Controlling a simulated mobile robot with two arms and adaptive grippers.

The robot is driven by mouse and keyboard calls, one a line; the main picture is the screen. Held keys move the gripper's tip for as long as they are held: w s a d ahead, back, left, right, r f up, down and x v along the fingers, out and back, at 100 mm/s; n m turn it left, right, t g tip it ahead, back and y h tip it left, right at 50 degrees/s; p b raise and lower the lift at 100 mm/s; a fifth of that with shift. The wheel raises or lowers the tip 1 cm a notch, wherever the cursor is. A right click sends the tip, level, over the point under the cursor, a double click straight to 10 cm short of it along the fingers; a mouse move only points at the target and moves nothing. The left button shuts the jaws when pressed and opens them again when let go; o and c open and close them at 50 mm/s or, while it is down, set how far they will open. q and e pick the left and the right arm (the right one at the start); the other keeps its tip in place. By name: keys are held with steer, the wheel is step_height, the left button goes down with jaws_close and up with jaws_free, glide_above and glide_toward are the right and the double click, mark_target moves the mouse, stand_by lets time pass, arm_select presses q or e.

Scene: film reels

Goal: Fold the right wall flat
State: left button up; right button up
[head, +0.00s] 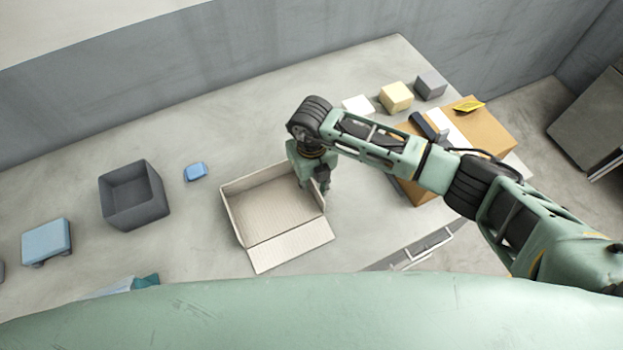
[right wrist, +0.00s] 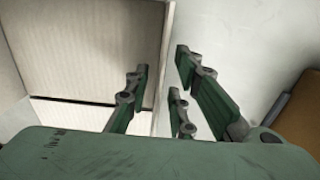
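A shallow beige cardboard box (head: 240,225) sits on the table in the middle of the head view. Its front flap (head: 290,246) lies folded out flat, while the left and back walls stand. The right wall (head: 317,205) stands too, partly hidden behind my right gripper (head: 323,184). In the right wrist view the wall's edge (right wrist: 165,75) runs between the fingers of my right gripper (right wrist: 160,80). One finger is over the inside of the box and the others are outside it. The fingers are apart, with a gap on the outer side. My left gripper is out of view.
A dark grey open bin (head: 150,205), a small blue block (head: 195,172) and a light blue item (head: 46,242) stand to the left. A brown carton (head: 485,125) and several small blocks, including a yellow one (head: 396,97), stand at the right.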

steer(key=shift+c, duration=0.2)
jaws_close()
steer(key=shift+w+d+f+y+b, duration=0.1)
steer(key=shift+w+d+y+b, duration=0.15)
steer(key=shift+b, duration=0.35)
steer(key=y+b, duration=0.1)
steer(key=b, duration=0.1)
steer(key=d+g+y+b, duration=0.1)
steer(key=y+b, duration=0.1)
steer(key=f+g+y+b, duration=0.1)
steer(key=b, duration=0.2)
steer(key=shift+w+d+y, duration=0.25)
steer(key=shift+w+d, duration=0.05)
steer(key=shift+d, duration=0.1)
steer(key=shift+d+r+g+y+b, duration=0.25)
steer(key=shift+y+b, duration=0.45)
steer(key=shift+b, duration=0.6)
